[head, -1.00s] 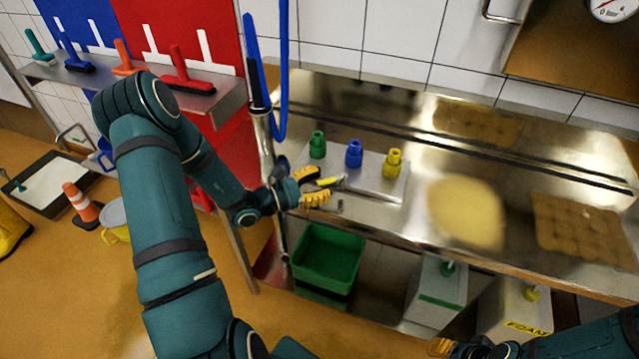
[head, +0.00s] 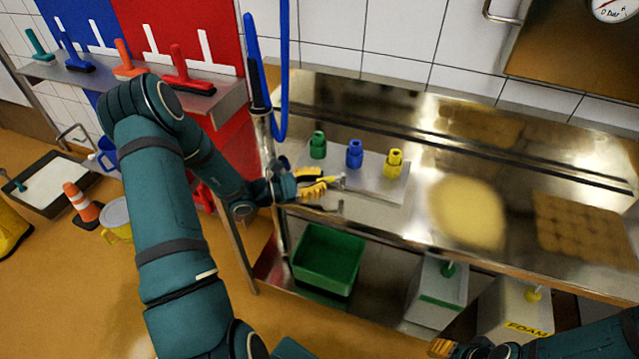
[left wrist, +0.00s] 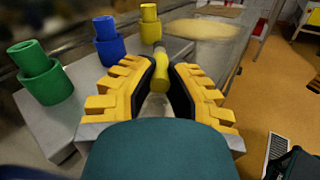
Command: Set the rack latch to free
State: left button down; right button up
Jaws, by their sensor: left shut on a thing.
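The rack (head: 372,185) is a grey metal plate on the steel bench, carrying green (head: 317,145), blue (head: 354,154) and yellow (head: 393,163) couplings. The latch (left wrist: 161,72) shows in the left wrist view as a short yellow rounded grip between my fingertips, beside the rack's front edge. My left gripper (head: 318,182), with yellow-backed fingers, is shut on this grip; it also shows in the left wrist view (left wrist: 165,90). The fingers hide much of the latch, and I cannot read its setting. My right gripper (head: 445,346) only partly shows at the bottom edge in the head view.
A green bin (head: 328,258) and white containers (head: 437,290) stand below the bench. A blue hose and wand (head: 256,75) hang at the bench's left end. Round and square cheese-coloured items (head: 468,212) lie to the right of the rack.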

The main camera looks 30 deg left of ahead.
pick_arm(q)
jog(key=m+g+h, duration=0.1)
jog(key=w+a+m+g+h, duration=0.1)
jog(key=g, duration=0.1)
jog(key=m+g+h+b, duration=0.1)
jog(key=shift+w+a+m+g+h, duration=0.2)
jog(key=shift+w+m+g+h, duration=0.1)
jog(key=shift+w+m+h, duration=0.1)
jog(key=shift+w+a+r+m+g+h+b, duration=0.15)
jog(key=shift+m+g+h+b, duration=0.1)
jog(key=shift+m+g, duration=0.15)
jog(key=shift+w+f+m+g+h+b, duration=0.1)
jog(key=shift+w+m+g+h, duration=0.1)
jog(key=shift+m+g, duration=0.25)
jog(key=shift+w+a+r+m+g+h+b, duration=0.15)
jog(key=shift+m+g+h+b, duration=0.1)
jog(key=shift+g, duration=0.3)
jog(key=c, duration=0.9)
grip_release()
jog(key=shift+f, duration=0.1)
jog(key=v, duration=1.2)
jog(key=shift+c, duration=0.5)
